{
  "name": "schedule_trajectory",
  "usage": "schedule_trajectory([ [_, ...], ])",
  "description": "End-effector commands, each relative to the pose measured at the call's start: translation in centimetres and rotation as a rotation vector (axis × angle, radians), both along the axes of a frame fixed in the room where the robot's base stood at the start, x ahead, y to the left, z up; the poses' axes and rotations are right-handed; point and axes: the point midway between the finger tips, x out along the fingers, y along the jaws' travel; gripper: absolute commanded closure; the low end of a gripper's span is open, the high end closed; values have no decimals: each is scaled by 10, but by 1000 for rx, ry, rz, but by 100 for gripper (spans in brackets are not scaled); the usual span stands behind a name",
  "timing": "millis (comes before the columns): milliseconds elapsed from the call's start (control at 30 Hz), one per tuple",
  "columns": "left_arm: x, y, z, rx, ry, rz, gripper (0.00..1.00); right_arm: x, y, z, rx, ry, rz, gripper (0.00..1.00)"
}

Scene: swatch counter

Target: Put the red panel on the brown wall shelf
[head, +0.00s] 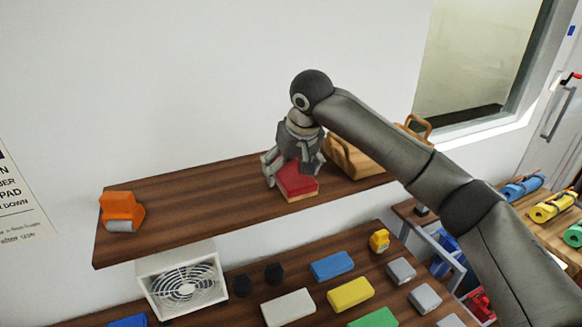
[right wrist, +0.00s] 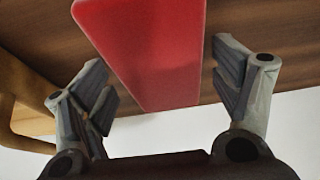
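The red panel (head: 298,181), with a tan lower edge, lies on the brown wall shelf (head: 195,197) near the shelf's front edge, right of its middle. My right gripper (head: 292,164) is over the panel, its fingers on either side. In the right wrist view the panel (right wrist: 155,50) lies between the fingers of the right gripper (right wrist: 165,75), with gaps showing at both sides. That gripper is open. The shelf's wood (right wrist: 235,25) shows behind the panel. My left gripper is not in view.
A wooden holder (head: 350,160) stands right of the panel, partly behind my arm. An orange object (head: 121,210) sits at the shelf's left end. The shelf between it and the panel is clear. Below, a counter holds a fan box (head: 150,272) and several coloured blocks.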

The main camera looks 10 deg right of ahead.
Motion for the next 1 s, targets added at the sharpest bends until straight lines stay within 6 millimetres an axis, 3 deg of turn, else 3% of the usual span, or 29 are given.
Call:
schedule_trajectory([
  [433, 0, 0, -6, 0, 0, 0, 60, -2, 0, 8, 1, -1, 0, 13],
  [800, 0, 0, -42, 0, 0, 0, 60, -31, -5, 76, 2, -5, 0, 13],
  [1000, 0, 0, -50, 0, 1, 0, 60, -42, -8, 105, 0, -1, 0, 13],
])
